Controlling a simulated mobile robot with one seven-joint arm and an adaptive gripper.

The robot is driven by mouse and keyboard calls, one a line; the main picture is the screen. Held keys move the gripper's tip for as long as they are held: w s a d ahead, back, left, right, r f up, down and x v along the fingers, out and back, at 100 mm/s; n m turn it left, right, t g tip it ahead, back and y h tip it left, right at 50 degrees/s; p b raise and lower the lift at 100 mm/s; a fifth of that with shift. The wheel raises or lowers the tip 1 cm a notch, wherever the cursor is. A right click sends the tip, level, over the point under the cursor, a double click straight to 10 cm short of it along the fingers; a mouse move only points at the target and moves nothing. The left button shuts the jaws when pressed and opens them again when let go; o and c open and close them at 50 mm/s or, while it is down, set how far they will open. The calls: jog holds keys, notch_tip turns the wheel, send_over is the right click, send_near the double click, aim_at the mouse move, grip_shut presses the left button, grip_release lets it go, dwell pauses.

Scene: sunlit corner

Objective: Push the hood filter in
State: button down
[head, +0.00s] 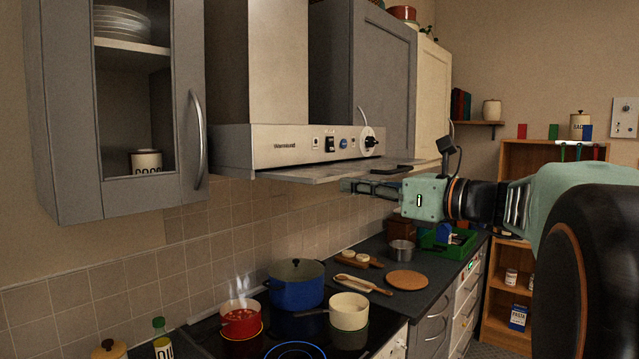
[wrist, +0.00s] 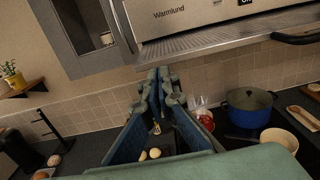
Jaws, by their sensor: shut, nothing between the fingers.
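The range hood (head: 300,147) has a metal front with a switch and a dial. The hood filter (head: 320,174) is a flat metal panel that sticks out below the hood's front. A dark handle (head: 398,168) is at the filter's right part. In the wrist view, the filter's ribbed surface (wrist: 215,42) and handle (wrist: 298,38) show above and right of my fingers. My gripper (head: 343,186) is shut and empty, with its fingers pointing left. It appears just below the filter's front edge in the head view. I cannot tell whether it touches the filter.
A steaming red pot (head: 240,319), a blue pot (head: 296,286) and a cream pan (head: 348,311) stand on the hob below. An open-fronted cabinet (head: 130,110) hangs left of the hood. Grey and cream cabinets (head: 385,75) hang to its right.

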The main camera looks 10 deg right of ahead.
aim_at(327, 182)
jog(key=shift+x, duration=1.6)
